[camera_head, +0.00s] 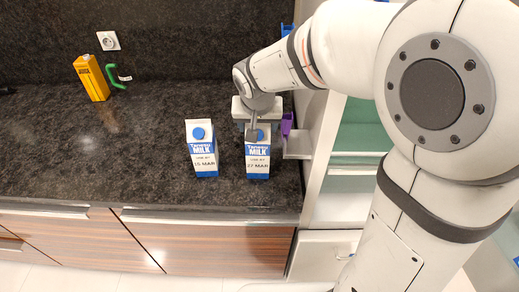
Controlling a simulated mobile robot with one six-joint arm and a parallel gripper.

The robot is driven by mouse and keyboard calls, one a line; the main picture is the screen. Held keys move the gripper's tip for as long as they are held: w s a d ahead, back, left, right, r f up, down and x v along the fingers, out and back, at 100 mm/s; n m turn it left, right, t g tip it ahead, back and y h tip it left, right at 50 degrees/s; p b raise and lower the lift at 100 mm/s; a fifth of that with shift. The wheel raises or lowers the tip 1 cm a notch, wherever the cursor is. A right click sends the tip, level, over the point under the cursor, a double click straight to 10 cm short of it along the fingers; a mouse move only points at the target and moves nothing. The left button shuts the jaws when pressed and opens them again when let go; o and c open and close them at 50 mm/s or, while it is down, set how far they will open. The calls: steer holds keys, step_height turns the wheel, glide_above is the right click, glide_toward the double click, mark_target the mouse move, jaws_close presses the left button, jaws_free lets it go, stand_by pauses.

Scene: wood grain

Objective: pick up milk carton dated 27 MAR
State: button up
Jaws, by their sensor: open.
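The milk carton dated 27 MAR (257,163) stands upright on the dark counter, white with blue bands. A second milk carton, dated 15 MAR (203,155), stands upright just to its left, with a blue cap on top. My gripper (254,128) is open, pointing down at the top of the 27 MAR carton. It hides part of that carton's top. I cannot tell whether the fingers touch the carton.
A yellow carton (92,78) stands at the back left, beside a green handle-shaped thing (115,76). A purple thing (287,124) lies right of my gripper near open white shelving (343,200).

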steer(key=shift+c, duration=0.5)
steer(key=shift+r, duration=0.1)
jaws_close()
